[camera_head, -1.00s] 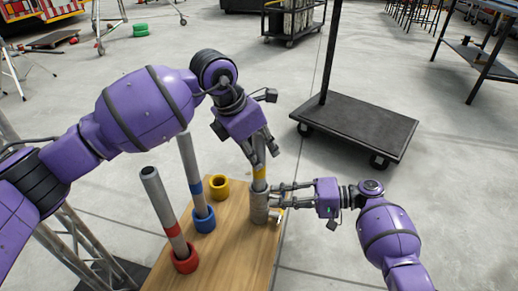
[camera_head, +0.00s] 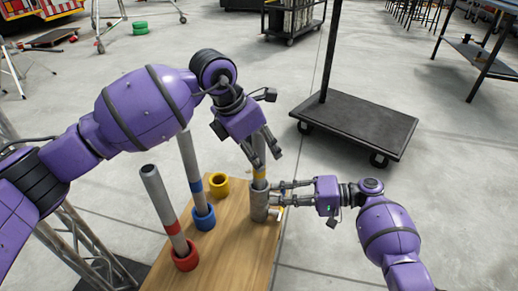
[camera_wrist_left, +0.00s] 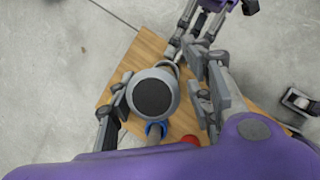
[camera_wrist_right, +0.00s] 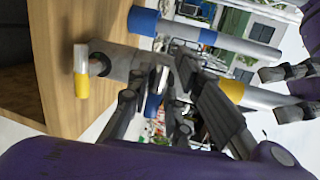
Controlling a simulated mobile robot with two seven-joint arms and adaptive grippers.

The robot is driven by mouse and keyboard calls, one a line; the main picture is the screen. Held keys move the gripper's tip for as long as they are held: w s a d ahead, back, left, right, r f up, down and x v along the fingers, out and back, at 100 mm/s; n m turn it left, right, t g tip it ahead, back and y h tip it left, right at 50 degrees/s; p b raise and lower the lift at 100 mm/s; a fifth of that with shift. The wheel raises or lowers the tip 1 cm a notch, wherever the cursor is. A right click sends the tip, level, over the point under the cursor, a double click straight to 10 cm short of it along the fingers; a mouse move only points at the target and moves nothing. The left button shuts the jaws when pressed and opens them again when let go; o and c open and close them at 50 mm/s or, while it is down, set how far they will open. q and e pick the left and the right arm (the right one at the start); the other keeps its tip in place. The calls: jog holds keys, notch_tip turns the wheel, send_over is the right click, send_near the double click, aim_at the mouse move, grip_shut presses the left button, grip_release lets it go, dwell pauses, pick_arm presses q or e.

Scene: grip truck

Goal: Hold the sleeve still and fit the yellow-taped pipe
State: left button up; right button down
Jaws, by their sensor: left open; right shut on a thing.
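The yellow-taped pipe (camera_head: 259,172) stands upright in the grey sleeve (camera_head: 259,207) at the right edge of the wooden table. My left gripper (camera_head: 262,156) is open around the pipe's upper part. In the left wrist view the pipe's dark round end (camera_wrist_left: 152,97) sits between the spread fingers. My right gripper (camera_head: 275,196) is shut on the sleeve from the right. The right wrist view shows the sleeve (camera_wrist_right: 112,62) with a yellow-tipped handle (camera_wrist_right: 82,85) and the pipe's yellow tape (camera_wrist_right: 231,91). How deep the pipe sits is hidden.
A red-taped pipe (camera_head: 162,205) stands tilted in a red ring (camera_head: 185,260), and a blue-taped pipe (camera_head: 190,165) in a blue ring (camera_head: 204,222). An empty yellow ring (camera_head: 219,185) lies on the wooden table (camera_head: 225,262). A black cart (camera_head: 355,125) stands behind, right.

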jog(key=shift+s+f, duration=0.15)
jog(key=shift+f, duration=0.2)
pick_arm(q)
jog(key=v, duration=1.1)
jog(key=shift+r, duration=0.4)
jog(key=shift+s, duration=0.1)
pick_arm(e)
jog(key=c, duration=1.5)
grip_release()
jog(key=shift+r, duration=0.2)
pick_arm(q)
jog(key=shift+a, duration=0.1)
pick_arm(e)
jog(key=shift+d, duration=0.15)
